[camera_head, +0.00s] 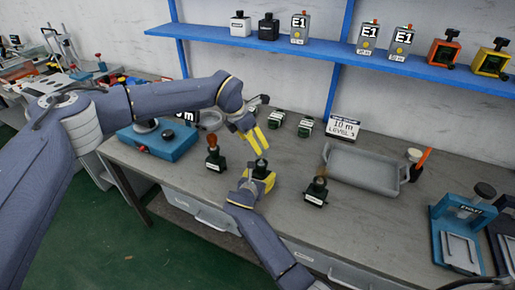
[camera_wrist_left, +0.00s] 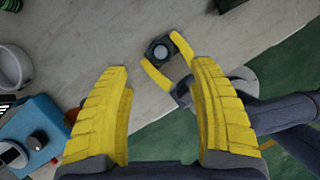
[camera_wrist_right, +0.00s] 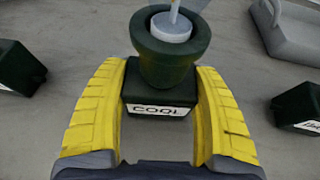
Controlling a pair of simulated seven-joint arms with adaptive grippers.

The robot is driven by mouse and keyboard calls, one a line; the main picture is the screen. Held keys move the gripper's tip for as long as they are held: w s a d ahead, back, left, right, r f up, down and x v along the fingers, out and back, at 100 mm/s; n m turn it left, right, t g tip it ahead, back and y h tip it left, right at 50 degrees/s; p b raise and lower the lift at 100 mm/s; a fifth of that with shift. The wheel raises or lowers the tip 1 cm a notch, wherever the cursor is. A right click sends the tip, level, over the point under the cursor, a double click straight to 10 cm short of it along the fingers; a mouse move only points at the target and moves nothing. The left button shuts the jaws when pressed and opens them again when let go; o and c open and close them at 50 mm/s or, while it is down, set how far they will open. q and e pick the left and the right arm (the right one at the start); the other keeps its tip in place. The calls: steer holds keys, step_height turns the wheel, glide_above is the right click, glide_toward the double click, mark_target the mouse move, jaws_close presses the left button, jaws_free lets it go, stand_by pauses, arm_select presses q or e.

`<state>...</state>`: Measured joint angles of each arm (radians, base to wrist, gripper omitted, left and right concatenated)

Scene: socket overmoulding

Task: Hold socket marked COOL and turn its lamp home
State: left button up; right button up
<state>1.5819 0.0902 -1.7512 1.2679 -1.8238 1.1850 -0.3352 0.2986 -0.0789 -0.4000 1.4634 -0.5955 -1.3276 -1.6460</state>
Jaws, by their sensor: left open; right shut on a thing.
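The dark green socket marked COOL (camera_wrist_right: 160,105) is upright on the bench, its white label facing the right wrist camera. My right gripper (camera_head: 259,181) is shut on it, one yellow finger on each side, also seen in the right wrist view (camera_wrist_right: 161,110). A pale grey lamp (camera_wrist_right: 172,27) stands in the socket's round cup; its top is cut off there. The lamp also shows from above in the left wrist view (camera_wrist_left: 160,52). My left gripper (camera_head: 249,132) is open and empty, above and behind the socket in the head view. How deep the lamp sits I cannot tell.
A socket with a reddish lamp (camera_head: 214,158) stands to the left, one with a brownish lamp (camera_head: 316,191) to the right. Two dark blocks (camera_head: 305,127) lie behind. A grey tray (camera_head: 362,174) is further right, a blue fixture (camera_head: 157,142) at left.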

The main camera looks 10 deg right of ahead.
arm_select(q)
steer(key=shift+v, duration=1.65)
arm_select(e)
steer(key=o, duration=1.3)
steer(key=shift+o, duration=0.2)
